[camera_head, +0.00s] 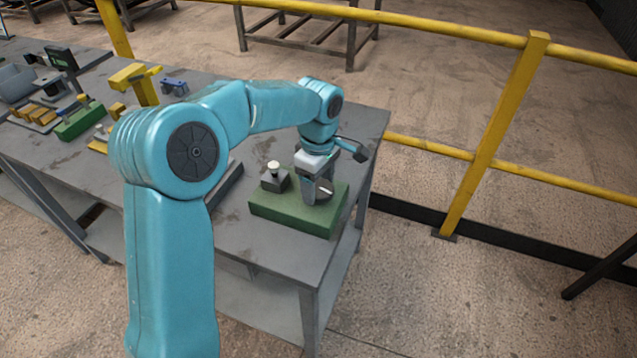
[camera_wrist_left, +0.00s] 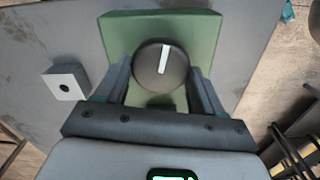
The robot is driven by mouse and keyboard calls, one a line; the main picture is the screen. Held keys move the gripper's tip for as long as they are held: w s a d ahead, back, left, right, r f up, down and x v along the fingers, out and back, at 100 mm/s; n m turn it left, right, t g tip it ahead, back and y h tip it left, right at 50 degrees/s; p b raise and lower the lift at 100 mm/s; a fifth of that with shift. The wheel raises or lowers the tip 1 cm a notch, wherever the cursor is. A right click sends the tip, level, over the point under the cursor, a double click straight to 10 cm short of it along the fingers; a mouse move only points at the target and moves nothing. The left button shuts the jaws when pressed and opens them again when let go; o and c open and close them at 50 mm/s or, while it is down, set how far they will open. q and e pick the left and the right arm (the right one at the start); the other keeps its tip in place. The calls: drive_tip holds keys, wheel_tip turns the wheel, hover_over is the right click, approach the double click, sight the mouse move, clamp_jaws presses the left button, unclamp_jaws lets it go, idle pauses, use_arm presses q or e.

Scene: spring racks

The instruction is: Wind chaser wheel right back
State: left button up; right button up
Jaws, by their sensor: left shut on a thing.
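The wheel is a round dark knob (camera_head: 324,187) with a white mark, on a green block (camera_head: 290,222) at the table's right end. In the left wrist view the knob (camera_wrist_left: 150,67) sits in front of the green block (camera_wrist_left: 117,45). Its white line runs almost straight up the picture, its upper end leaning slightly right. My left gripper (camera_head: 313,191) points down over the block and is shut on the knob, with one finger on either side of it in the wrist view (camera_wrist_left: 161,78). The fingers hide part of the knob in the head view. My right gripper is not in view.
A small dark block with a pale knob (camera_head: 273,168) stands close left of my gripper. More fixtures, a yellow stand (camera_head: 139,84) and a green block (camera_head: 80,121) fill the table's far left. A yellow railing (camera_head: 490,130) stands beyond the table's right side.

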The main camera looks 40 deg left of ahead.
sight(318, 188)
use_arm(q)
drive_tip(key=shift+r+n, duration=0.1)
drive_tip(key=shift+n, duration=0.4)
drive_tip(key=o, duration=1)
drive_tip(key=shift+o, duration=0.2)
wheel_tip(318, 188, up, 16)
drive_tip(key=p, duration=0.2)
drive_tip(key=shift+r, duration=0.15)
drive_tip(key=shift+s, duration=0.15)
